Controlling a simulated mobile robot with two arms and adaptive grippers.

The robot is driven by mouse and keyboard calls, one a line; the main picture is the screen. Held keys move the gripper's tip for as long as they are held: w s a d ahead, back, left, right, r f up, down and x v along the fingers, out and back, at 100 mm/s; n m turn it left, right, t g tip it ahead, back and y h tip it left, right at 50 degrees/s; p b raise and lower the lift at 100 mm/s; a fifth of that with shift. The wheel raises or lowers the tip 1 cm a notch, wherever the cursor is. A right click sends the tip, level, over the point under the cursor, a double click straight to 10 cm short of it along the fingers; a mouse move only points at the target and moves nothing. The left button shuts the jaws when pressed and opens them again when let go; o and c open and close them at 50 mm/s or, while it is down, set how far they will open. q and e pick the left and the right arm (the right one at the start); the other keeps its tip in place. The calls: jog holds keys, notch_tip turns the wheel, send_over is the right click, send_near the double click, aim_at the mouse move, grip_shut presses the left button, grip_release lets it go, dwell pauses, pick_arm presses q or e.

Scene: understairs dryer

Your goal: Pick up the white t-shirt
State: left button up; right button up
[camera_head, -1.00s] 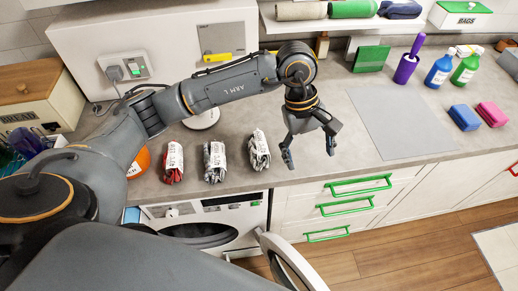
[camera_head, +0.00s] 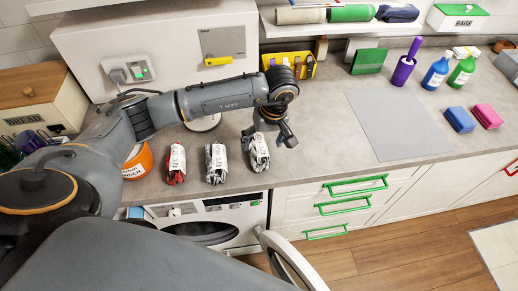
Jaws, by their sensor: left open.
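Three rolled garments with white paper bands lie in a row on the counter: a red one (camera_head: 176,164), a grey and dark one (camera_head: 215,165) in the middle, and a pale grey and dark one (camera_head: 259,156) at the right. None is plainly an all-white t-shirt; I cannot tell from colour which one it is. My left gripper (camera_head: 268,144) is open, pointing down at the right-hand roll, with one finger at its left and the other at its right. Whether the fingers touch it is unclear. My right gripper is not in view.
Below the counter a dryer (camera_head: 225,213) has its round door (camera_head: 285,258) open. An orange tub (camera_head: 138,163) stands left of the rolls. A grey mat (camera_head: 398,124) lies to the right. A yellow rack (camera_head: 290,68) stands behind the gripper.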

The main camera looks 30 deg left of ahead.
aim_at(260, 145)
pick_arm(q)
jog(key=f+p, duration=0.1)
jog(key=a+f+p, duration=0.1)
jog(key=f, duration=0.1)
jog(key=shift+w+a+f, duration=0.1)
jog(key=shift+w+f, duration=0.05)
jog(key=shift+f, duration=0.1)
jog(key=shift+a+f, duration=0.1)
jog(key=shift+f, duration=0.35)
jog(key=c, duration=1.3)
